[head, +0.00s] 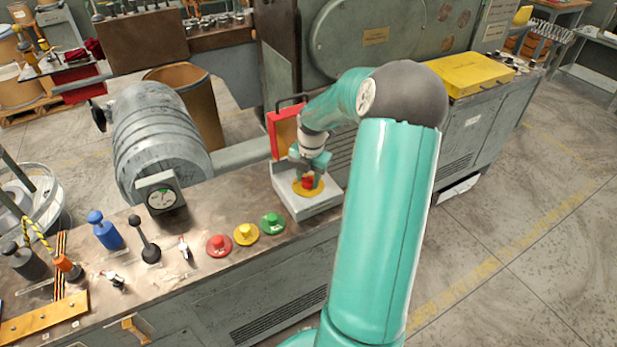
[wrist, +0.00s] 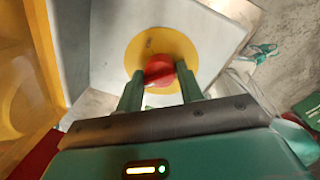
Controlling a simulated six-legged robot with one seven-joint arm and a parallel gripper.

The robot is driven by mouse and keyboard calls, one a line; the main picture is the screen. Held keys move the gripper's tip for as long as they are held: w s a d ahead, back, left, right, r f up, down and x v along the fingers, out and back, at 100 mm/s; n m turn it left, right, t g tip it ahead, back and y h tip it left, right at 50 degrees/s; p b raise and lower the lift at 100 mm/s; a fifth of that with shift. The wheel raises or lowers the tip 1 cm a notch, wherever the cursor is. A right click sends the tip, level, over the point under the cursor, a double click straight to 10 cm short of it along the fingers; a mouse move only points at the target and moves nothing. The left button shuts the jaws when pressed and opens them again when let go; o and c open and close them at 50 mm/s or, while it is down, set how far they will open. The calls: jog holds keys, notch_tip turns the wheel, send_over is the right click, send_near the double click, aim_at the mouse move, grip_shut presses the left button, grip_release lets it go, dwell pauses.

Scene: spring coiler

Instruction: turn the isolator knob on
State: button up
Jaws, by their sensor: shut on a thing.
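The isolator knob (wrist: 160,70) is red and sits on a round yellow plate (wrist: 140,48) on a pale grey box. In the head view the red knob (head: 307,183) shows on its yellow plate (head: 300,191), at the right end of the bench top. My gripper (wrist: 158,90) is at the knob, with one green finger on each side of it. In the head view my gripper (head: 308,172) comes down on the knob from above. The fingers are shut on the knob. Part of the knob is hidden by the fingers, and its on and off marks cannot be read.
Red (head: 219,245), yellow (head: 246,234) and green (head: 272,223) buttons lie left of the grey box (head: 318,205). A black-knobbed lever (head: 146,240) and a gauge (head: 161,197) stand further left. An upright red-framed panel (head: 284,133) is close behind my gripper.

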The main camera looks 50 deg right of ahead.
jog(key=shift+m, duration=0.4)
jog(key=m, duration=0.3)
jog(key=shift+m, duration=0.3)
jog(key=m, duration=0.4)
jog(key=shift+m+h, duration=0.3)
jog(key=m, duration=0.4)
jog(key=shift+m, duration=0.3)
jog(key=m, duration=0.4)
jog(key=shift+g, duration=0.3)
jog(key=shift+a+m, duration=0.1)
jog(key=shift+m, duration=0.2)
jog(key=o, duration=0.9)
jog(key=shift+c, duration=0.2)
jog(key=shift+o, duration=0.5)
jog(key=shift+r, duration=0.1)
